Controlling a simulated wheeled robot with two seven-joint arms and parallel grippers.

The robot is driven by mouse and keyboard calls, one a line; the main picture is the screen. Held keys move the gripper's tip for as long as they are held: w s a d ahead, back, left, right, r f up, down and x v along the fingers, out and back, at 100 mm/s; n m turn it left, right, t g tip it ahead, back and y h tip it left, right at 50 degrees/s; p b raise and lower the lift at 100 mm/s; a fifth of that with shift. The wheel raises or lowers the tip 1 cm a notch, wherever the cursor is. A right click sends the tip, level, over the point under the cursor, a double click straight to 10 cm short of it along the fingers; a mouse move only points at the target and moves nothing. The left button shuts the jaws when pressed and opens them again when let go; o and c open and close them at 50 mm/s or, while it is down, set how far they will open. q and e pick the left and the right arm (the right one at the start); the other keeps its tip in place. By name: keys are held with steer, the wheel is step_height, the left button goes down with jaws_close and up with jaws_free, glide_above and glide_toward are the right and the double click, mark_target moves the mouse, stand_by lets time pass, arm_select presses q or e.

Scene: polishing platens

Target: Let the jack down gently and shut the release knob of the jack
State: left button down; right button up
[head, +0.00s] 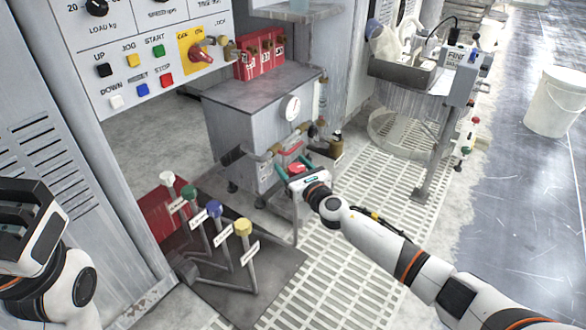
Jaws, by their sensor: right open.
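My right gripper (296,168) reaches in from the lower right to the front of a grey cabinet with a gauge. Its teal fingers are open, one on each side of a small red part (297,168) that looks like a knob. I cannot tell whether the fingers touch it, or whether it is the jack's release knob. Pipes and fittings lie just behind it. The jack itself cannot be clearly made out. My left gripper (35,215) is at the left edge, away from these fittings, and its finger opening is unclear.
The grey cabinet (235,125) carries a round gauge (293,108) and red boxes (260,58). Levers with white, green, blue and yellow (243,227) knobs stand at lower centre-left. A control panel (150,60) is at upper left. A sink (405,72) and white bucket (556,103) are farther right.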

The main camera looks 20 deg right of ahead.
steer(key=c, duration=1)
